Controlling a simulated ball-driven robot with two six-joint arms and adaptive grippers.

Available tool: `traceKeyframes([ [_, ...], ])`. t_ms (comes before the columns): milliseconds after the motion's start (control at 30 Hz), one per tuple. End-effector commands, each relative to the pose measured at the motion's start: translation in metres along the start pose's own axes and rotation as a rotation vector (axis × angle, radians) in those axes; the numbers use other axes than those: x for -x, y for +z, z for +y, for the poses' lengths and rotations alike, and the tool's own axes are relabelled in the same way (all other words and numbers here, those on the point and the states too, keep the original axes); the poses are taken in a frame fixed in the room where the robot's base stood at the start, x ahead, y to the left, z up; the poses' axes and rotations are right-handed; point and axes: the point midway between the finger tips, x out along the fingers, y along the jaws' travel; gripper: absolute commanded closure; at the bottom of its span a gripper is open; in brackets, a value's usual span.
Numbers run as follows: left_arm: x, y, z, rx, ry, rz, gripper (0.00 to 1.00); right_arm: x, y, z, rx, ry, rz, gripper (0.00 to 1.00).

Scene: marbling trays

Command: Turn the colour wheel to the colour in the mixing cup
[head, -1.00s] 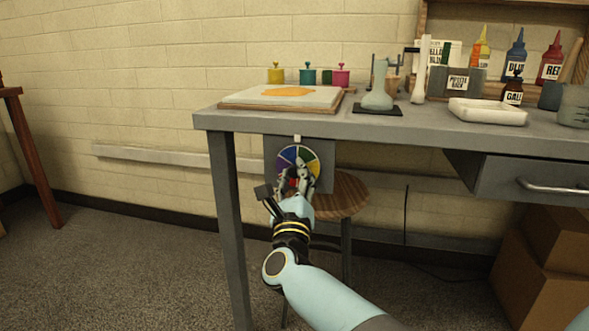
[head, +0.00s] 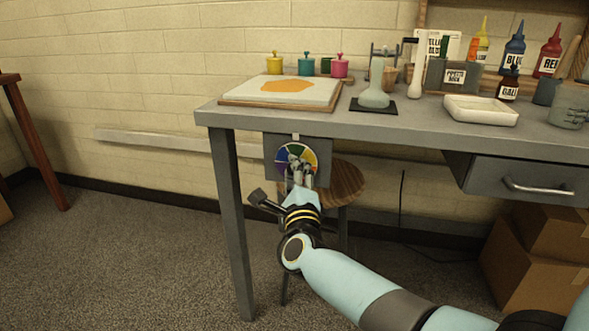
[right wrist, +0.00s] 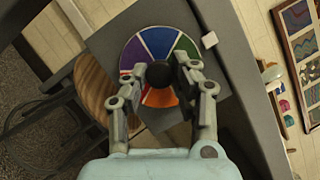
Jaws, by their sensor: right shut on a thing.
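The colour wheel (head: 311,157) is on a grey panel (head: 322,176) under the table's front edge. It also shows in the right wrist view (right wrist: 158,40), with purple, blue, green, orange and red sectors visible. A white marker (head: 296,136) sits above the wheel, with green closest to it. My right gripper (head: 299,166) is shut on the wheel's dark centre knob (right wrist: 161,72), and its fingers hide part of the wheel. A grey cup (head: 570,106) stands at the table's right end; I cannot tell whether it is the mixing cup or what colour it holds. My left gripper is out of view.
A tray with an orange patch (head: 235,101) lies on the table (head: 400,130). Coloured pots, bottles and a white dish (head: 481,111) stand behind and to the right. A wooden stool (head: 345,180) is close behind the panel. Cardboard boxes (head: 520,270) stand below the drawer.

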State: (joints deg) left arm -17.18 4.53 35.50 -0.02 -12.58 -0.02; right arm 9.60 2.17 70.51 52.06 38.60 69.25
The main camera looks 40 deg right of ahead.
Motion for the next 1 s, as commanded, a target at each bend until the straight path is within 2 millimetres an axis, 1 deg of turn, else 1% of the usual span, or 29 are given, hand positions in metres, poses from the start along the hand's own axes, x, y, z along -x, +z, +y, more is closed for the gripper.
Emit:
traceKeyframes([
  [333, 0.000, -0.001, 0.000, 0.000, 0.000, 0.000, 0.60, 0.000, 0.000, 0.000, 0.001, 0.002, 0.000, 1.00],
  [367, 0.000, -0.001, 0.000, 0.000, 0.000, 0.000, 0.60, 0.000, 0.000, 0.000, 0.001, 0.001, -0.001, 0.72],
  [533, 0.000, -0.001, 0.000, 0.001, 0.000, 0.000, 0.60, 0.000, 0.000, 0.000, 0.001, 0.001, 0.000, 0.50],
  [833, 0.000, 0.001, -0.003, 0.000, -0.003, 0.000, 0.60, 0.002, 0.000, 0.000, 0.001, 0.001, 0.000, 0.49],
  [933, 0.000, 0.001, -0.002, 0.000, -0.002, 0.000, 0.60, 0.011, 0.000, 0.001, 0.000, 0.003, 0.000, 0.49],
  [1000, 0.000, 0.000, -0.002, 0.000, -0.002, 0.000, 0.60, 0.023, 0.000, 0.002, -0.001, 0.004, 0.001, 0.49],
])
